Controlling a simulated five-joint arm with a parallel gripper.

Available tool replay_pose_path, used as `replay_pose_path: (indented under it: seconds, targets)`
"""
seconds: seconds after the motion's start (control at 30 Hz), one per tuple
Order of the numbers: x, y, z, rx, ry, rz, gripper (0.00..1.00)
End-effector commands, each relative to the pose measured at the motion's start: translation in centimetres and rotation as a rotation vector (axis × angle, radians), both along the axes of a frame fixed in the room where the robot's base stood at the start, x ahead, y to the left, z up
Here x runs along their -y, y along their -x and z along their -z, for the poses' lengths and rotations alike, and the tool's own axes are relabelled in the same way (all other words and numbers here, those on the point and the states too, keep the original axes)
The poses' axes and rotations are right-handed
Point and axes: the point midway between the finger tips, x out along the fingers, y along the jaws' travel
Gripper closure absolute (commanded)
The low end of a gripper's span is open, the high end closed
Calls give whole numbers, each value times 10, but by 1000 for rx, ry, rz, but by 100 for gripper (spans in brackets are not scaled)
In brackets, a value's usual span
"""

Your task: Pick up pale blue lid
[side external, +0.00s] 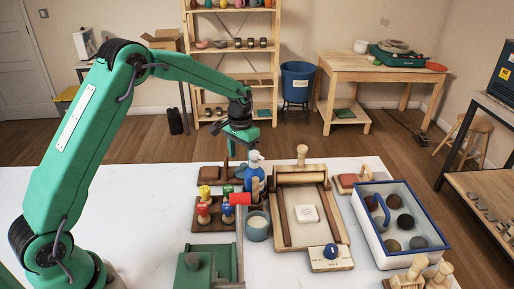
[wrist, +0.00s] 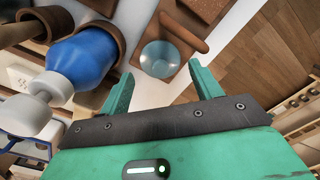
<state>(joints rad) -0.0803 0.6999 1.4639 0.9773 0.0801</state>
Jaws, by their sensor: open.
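The pale blue lid (wrist: 160,59) is a small round disc, glossy and bluish, lying on a wooden board in the wrist view. My gripper (wrist: 161,70) is open and empty, with its two green fingers apart on either side of the lid in the picture. The lid looks clear of the fingers, beyond their tips. In the side view my gripper (side external: 239,150) hangs above the far edge of the white table, behind the blue bottle.
A blue bottle with a white pump (side external: 254,172) stands close by; it also looms left of the fingers in the wrist view (wrist: 85,58). The table's front left is clear.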

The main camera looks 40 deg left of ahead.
Motion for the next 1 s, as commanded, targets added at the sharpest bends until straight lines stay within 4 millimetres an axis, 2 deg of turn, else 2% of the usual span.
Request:
replay_pose_path:
  seconds: [0.3,0.43,1.0]
  targets:
    - [2,-2,35,-3,0,0,36]
    - [2,-2,45,-2,0,0,36]
    - [2,-2,47,0,0,0,38]
